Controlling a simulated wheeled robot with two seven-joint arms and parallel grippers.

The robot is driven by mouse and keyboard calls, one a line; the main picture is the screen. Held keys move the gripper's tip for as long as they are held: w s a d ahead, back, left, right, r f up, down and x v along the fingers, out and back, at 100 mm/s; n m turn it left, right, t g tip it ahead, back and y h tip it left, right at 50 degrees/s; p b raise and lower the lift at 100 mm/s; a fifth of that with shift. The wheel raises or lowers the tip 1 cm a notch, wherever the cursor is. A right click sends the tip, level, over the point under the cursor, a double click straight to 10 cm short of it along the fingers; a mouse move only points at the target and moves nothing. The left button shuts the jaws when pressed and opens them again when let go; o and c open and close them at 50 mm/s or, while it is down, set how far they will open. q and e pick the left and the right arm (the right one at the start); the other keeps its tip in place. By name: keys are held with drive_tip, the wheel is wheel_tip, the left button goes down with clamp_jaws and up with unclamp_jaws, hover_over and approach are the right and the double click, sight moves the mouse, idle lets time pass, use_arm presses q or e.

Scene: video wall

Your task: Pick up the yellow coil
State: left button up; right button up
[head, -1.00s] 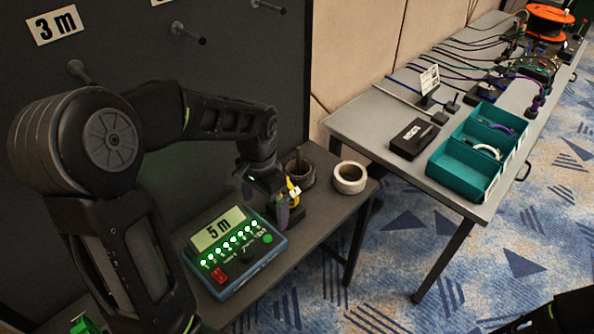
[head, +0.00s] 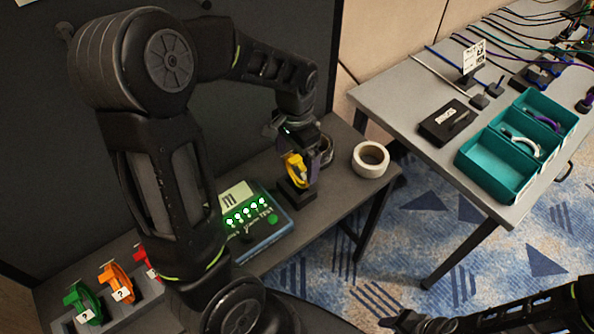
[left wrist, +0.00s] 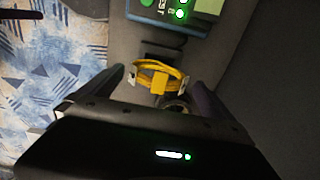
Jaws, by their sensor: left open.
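The yellow coil (head: 296,172) stands at a small black block on the grey bench, beside the tester. In the left wrist view the coil (left wrist: 159,82) shows as a loop with a yellow band and pale ends, between the two fingers. My left gripper (head: 301,160) is open, its fingers on either side of the coil; I cannot tell whether they touch it. Part of the coil is hidden behind the gripper in the head view. My right gripper (head: 425,324) is at the bottom right, cut off and dark, far from the coil.
The blue tester (head: 262,243) with green lights is close by, partly hidden by my arm. A white tape roll (head: 370,160) stands right of the coil. Green (head: 82,301) and orange (head: 116,282) coils are at lower left. Teal bins (head: 490,176) are on another table.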

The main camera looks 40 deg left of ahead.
sight(297, 179)
use_arm(q)
drive_tip(key=shift+f, duration=0.35)
drive_tip(key=shift+f, duration=0.1)
wheel_tip(297, 179, down, 5)
drive_tip(key=shift+d+p, duration=0.1)
drive_tip(key=shift+p, duration=0.4)
drive_tip(key=c, duration=1.4)
drive_tip(key=shift+r+b, duration=0.4)
drive_tip(key=shift+r, duration=4.65)
drive_tip(key=shift+c, duration=0.2)
